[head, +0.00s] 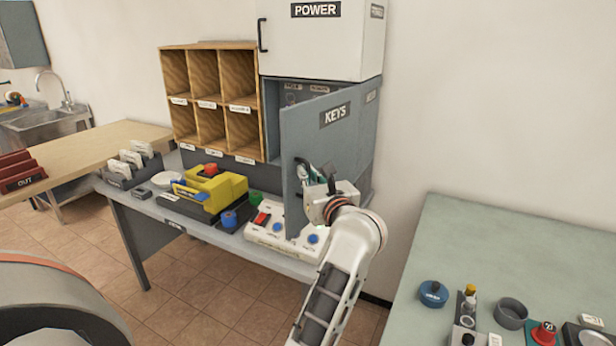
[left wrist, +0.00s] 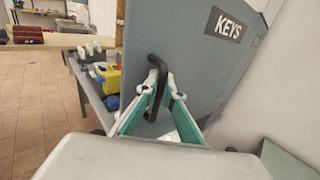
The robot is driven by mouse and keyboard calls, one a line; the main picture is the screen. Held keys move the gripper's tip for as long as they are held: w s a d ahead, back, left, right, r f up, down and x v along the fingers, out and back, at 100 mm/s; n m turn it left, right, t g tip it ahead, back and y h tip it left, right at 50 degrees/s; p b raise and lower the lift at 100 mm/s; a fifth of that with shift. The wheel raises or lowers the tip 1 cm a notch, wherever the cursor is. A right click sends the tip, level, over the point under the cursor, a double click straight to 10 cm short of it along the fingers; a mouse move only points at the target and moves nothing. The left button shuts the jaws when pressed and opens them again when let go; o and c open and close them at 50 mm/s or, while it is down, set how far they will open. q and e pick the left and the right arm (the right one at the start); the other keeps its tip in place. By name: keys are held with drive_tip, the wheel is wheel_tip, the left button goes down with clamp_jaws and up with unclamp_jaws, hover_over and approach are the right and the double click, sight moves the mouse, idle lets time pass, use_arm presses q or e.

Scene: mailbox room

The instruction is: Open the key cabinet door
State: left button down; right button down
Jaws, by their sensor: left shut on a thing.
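The key cabinet door (head: 318,130) is grey, bears a KEYS label and stands partly open, swung out from the key cabinet (head: 272,115). Part of the cabinet's inside shows left of the door. My left gripper (head: 308,172) is at the door's lower left part. In the left wrist view the door (left wrist: 190,40) fills the upper middle, and its black handle (left wrist: 154,75) stands between the fingers of my left gripper (left wrist: 162,95), which is shut on it. My right gripper is not in view.
A white POWER cabinet (head: 320,45) sits above the key cabinet. Wooden pigeonholes (head: 210,100) stand to the left. The desk (head: 150,208) below holds a yellow device (head: 215,190) and a white button panel (head: 290,237). A green table (head: 480,240) stands at the right.

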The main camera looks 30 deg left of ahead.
use_arm(q)
drive_tip(key=shift+d+f, duration=0.2)
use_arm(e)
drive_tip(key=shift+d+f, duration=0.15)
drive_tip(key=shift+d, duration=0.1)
use_arm(q)
drive_tip(key=c, duration=2.5)
unclamp_jaws()
drive_tip(key=shift+s+r, duration=0.1)
drive_tip(key=shift+s, duration=0.1)
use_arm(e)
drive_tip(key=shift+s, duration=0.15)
use_arm(q)
drive_tip(key=shift+w, duration=0.1)
drive_tip(key=shift+r, duration=0.1)
